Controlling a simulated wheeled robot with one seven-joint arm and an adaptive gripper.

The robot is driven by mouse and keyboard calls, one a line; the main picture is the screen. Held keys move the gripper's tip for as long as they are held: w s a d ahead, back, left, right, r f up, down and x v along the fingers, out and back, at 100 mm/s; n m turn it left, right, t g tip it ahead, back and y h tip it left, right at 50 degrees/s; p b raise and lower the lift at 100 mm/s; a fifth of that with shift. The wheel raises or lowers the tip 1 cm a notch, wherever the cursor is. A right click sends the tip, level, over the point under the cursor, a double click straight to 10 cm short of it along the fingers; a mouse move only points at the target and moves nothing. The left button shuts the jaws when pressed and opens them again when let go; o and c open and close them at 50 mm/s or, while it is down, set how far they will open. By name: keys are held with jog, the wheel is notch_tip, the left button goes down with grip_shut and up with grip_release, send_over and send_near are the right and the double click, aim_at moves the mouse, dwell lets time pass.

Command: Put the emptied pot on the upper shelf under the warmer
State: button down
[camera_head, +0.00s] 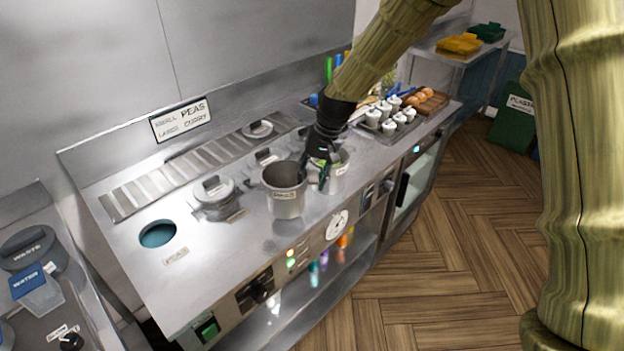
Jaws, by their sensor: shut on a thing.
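A grey metal pot (284,200) with a small label on its front is over the middle of the steel counter. Its dark inside shows no contents that I can make out. My black gripper (318,172) is at the pot's right side, shut on it, partly hiding the rim on that side. A shadow lies on the counter at the pot's front, so it seems slightly raised. A second light pot (339,172) with something green in it is close behind the gripper.
Lidded pots (213,192) sit in the counter, beside an empty round hole (157,233) near a PEAS label (176,256). The wooden floor (440,260) in front is clear.

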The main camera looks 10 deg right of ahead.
jog(key=shift+w+d, duration=0.1)
jog(key=shift+w, duration=0.3)
jog(key=shift+s+f+p, duration=0.1)
jog(key=shift+f+p, duration=0.85)
jog(key=shift+f, duration=0.8)
jog(key=shift+f, duration=0.15)
jog(key=c, duration=0.9)
grip_release()
jog(key=shift+r, duration=0.2)
